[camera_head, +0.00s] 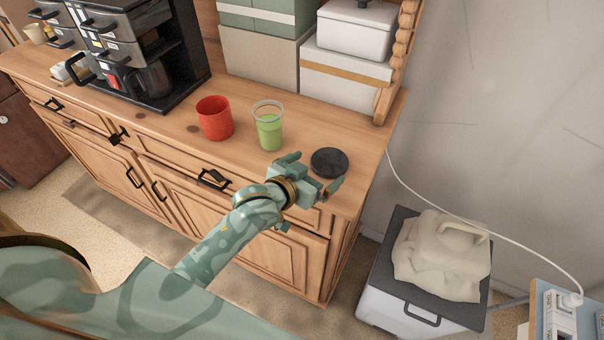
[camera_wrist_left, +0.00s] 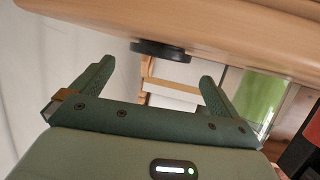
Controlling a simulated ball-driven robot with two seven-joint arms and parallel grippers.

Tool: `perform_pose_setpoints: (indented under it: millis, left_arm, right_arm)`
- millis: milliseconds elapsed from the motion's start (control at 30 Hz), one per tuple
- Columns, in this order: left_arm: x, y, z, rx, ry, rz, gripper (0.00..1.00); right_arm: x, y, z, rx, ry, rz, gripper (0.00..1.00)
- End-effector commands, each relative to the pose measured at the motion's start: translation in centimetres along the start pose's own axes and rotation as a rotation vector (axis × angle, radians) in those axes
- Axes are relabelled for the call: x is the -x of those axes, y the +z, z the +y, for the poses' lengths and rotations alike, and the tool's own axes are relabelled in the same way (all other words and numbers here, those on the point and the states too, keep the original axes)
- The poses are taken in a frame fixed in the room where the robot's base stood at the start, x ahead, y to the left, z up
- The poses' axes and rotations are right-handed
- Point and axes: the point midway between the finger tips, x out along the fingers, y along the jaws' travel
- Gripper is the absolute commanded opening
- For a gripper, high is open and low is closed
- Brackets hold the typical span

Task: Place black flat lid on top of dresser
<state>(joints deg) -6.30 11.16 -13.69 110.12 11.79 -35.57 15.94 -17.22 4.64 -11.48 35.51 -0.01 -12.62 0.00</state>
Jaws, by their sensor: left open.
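The black flat lid (camera_head: 329,161) is a dark round disc lying flat on the wooden dresser top (camera_head: 180,125), near its right front corner. In the left wrist view, which looks upside down, the lid (camera_wrist_left: 160,50) shows edge-on against the dresser top (camera_wrist_left: 230,40), ahead of the gap between my fingers. My left gripper (camera_head: 312,173) is open at the front edge of the dresser, with its fingers spread toward the near side of the lid. Both fingers show in the wrist view (camera_wrist_left: 152,88) with nothing held between them. My right gripper is not in view.
A glass with green content (camera_head: 269,128) stands left of the lid, with a red cup (camera_head: 214,118) beside it. A black coffee machine (camera_head: 150,50) stands farther left. Boxes (camera_head: 345,78) and a wooden rack (camera_head: 396,65) are behind. A lidded bin (camera_head: 430,265) stands right on the floor.

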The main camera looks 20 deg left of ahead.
Motion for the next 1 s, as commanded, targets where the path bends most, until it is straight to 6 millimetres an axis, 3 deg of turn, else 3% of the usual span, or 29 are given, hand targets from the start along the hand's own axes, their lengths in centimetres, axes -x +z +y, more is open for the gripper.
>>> perform_pose_setpoints:
  millis: [100,333,1000]
  left_arm:
    - [2.9,-0.1,0.0,0.001,0.000,-0.001,1.00]
    - [6.1,0.0,0.0,0.001,0.000,-0.001,1.00]
    - [6.5,0.0,0.0,0.001,0.000,0.000,1.00]
  right_arm:
    - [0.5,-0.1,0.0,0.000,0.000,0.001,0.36]
    - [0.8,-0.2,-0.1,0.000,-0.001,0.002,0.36]
    - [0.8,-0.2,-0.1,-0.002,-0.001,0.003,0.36]
